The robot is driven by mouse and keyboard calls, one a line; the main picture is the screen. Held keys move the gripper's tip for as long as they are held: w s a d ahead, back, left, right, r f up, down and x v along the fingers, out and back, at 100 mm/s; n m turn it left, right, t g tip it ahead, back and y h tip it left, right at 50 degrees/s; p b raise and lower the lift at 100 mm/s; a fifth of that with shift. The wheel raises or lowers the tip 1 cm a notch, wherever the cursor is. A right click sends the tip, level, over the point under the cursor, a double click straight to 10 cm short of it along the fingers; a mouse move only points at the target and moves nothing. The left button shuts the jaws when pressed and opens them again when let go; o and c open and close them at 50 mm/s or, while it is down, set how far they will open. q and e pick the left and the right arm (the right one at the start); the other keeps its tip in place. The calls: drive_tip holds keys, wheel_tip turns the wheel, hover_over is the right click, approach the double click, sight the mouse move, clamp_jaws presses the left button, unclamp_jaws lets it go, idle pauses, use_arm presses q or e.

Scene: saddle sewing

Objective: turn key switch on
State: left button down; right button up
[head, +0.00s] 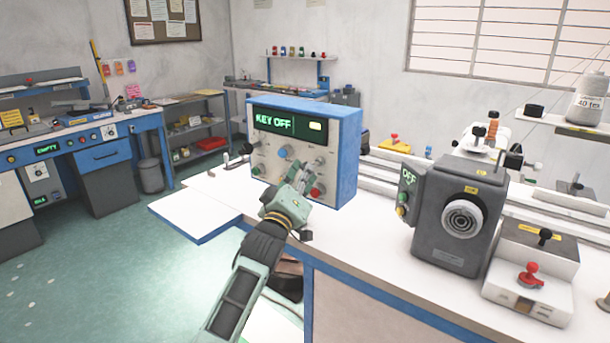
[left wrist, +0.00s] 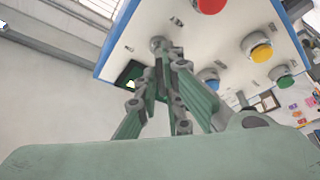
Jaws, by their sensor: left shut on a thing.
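The control box (head: 349,155) is blue with a pale front panel and stands on the white bench. Its dark display (head: 274,123) reads "KEY OFF". My left gripper (head: 306,168) reaches up to the right part of the panel. In the left wrist view, its fingertips (left wrist: 169,52) are shut on a small grey switch knob (left wrist: 157,43) on the panel. I take this to be the key switch, which the fingers largely hide in the head view. The knob's exact turn angle cannot be told. My right gripper is not in view.
A red button (head: 316,192) sits close below the gripper, and a blue button (head: 284,152) is left of it. A dark grey machine unit (head: 436,220) showing "OFF" stands to the right. The white bench top (head: 375,235) between them is clear.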

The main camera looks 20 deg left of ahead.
use_arm(q)
drive_tip(key=shift+w+a+r+m+g+h+b, duration=0.2)
drive_tip(key=shift+m+g+h, duration=0.45)
drive_tip(key=shift+m+h, duration=2.3)
drive_tip(key=shift+s+a+f+m+g+h+b, duration=0.2)
drive_tip(key=shift+m+g+h, duration=0.5)
drive_tip(key=shift+m, duration=4.5)
drive_tip(key=shift+w+a+r+m+g+h+b, duration=0.25)
drive_tip(key=shift+m+g+h, duration=0.4)
drive_tip(key=shift+m+h, duration=2.3)
drive_tip(key=m+y, duration=0.2)
drive_tip(key=shift+s+m, duration=0.1)
drive_tip(key=shift+m, duration=0.3)
drive_tip(key=c, duration=2)
unclamp_jaws()
drive_tip(key=shift+c, duration=0.2)
drive_tip(key=shift+o, duration=0.6)
drive_tip(key=shift+d+f, duration=0.15)
drive_tip(key=shift+d, duration=0.1)
drive_tip(key=v, duration=1.1)
drive_tip(key=shift+s+a, duration=0.3)
drive_tip(key=shift+f, duration=0.1)
